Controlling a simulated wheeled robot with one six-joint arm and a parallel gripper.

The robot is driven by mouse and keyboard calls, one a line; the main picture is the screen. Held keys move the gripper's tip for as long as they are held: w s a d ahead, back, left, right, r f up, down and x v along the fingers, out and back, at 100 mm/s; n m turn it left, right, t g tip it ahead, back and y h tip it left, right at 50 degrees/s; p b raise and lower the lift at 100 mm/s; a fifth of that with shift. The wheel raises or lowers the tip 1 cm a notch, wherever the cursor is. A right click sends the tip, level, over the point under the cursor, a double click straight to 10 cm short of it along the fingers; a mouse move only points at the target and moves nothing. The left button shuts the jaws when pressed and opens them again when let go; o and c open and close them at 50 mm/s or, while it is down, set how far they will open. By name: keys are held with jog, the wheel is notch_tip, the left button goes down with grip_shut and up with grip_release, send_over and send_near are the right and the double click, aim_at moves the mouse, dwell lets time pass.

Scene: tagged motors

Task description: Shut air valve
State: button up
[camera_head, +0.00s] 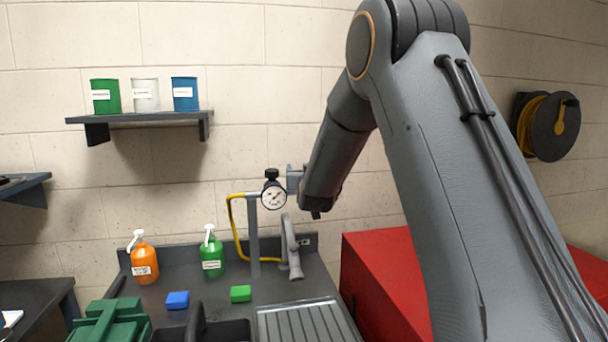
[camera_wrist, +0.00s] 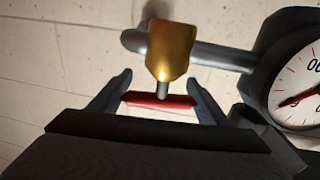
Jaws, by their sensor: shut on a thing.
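The air valve has a brass body (camera_wrist: 170,50) on a grey pipe (camera_wrist: 215,56), seen in the wrist view. Its red handle (camera_wrist: 160,101) lies roughly along the pipe's direction. My gripper (camera_wrist: 158,88) has one finger at each end of the red handle and is shut on it. In the head view my gripper (camera_head: 294,180) is at the pipe top, just right of the pressure gauge (camera_head: 274,197). The valve handle is not clearly visible there. The gauge also shows at the right of the wrist view (camera_wrist: 298,88), with a red needle.
A yellow hose (camera_head: 236,232) curves beside the grey post (camera_head: 254,240). A faucet (camera_head: 291,248) stands close to the right. An orange bottle (camera_head: 144,263), a green bottle (camera_head: 212,256), a blue block (camera_head: 177,300) and a green block (camera_head: 241,293) are on the counter. A red cabinet (camera_head: 375,265) stands right.

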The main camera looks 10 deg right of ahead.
jog(key=shift+d+m+g+h+b, duration=0.15)
jog(key=shift+m+h, duration=0.3)
jog(key=shift+h, duration=0.25)
jog(key=shift+d+m+g+h+b, duration=0.15)
jog(key=shift+m+h, duration=0.3)
jog(key=shift+h, duration=0.25)
jog(key=o, duration=1)
jog(key=shift+o, duration=0.2)
jog(key=shift+s, duration=0.15)
jog(key=b+v, duration=0.2)
jog(key=v, duration=0.5)
jog(key=shift+s+a, duration=0.15)
jog(key=shift+s, duration=0.15)
